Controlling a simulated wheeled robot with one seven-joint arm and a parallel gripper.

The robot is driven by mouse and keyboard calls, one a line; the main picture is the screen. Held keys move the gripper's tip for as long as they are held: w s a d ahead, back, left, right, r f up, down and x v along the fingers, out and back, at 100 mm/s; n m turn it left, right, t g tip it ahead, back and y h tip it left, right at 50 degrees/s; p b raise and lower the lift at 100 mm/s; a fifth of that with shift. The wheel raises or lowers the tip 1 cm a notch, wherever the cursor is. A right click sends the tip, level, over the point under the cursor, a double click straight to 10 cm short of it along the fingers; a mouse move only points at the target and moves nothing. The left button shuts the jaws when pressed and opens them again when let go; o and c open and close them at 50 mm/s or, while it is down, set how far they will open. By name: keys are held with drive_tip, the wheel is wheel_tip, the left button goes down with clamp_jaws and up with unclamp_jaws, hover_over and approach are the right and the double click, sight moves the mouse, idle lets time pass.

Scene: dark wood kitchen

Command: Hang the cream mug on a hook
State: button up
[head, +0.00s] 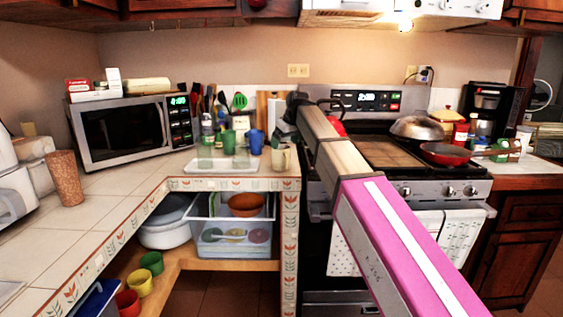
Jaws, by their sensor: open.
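The cream mug (281,158) stands upright on the tiled counter, close to its right corner beside the stove. My gripper (287,127) is the dark shape at the far end of my arm, just above and beside the mug. Its fingers are small and dark here; it appears open, with nothing seen in it. Whether it touches the mug cannot be told. Small hook-like shapes (152,27) hang under the upper cabinet at the top left, too small to make out clearly.
Green and blue cups (256,143) stand left of the mug, behind a tray (222,165). A microwave (134,128) fills the counter corner. The stove (400,150) has a red pan (455,154) and a domed lid (417,128). The left counter's front is mostly clear.

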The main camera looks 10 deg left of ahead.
sight(282, 147)
drive_tip(key=shift+x, duration=2.35)
drive_tip(key=shift+a+r, duration=0.1)
drive_tip(key=c, duration=1)
drive_tip(key=shift+r, duration=0.5)
drive_tip(key=s+a+r, duration=0.2)
drive_tip(key=s+r, duration=0.1)
drive_tip(key=s+a+r, duration=0.2)
drive_tip(key=a+r, duration=0.1)
drive_tip(key=s+a+r, duration=0.2)
drive_tip(key=s+r, duration=0.1)
drive_tip(key=r, duration=0.1)
drive_tip(key=shift+s+a, duration=0.35)
drive_tip(key=shift+a, duration=0.05)
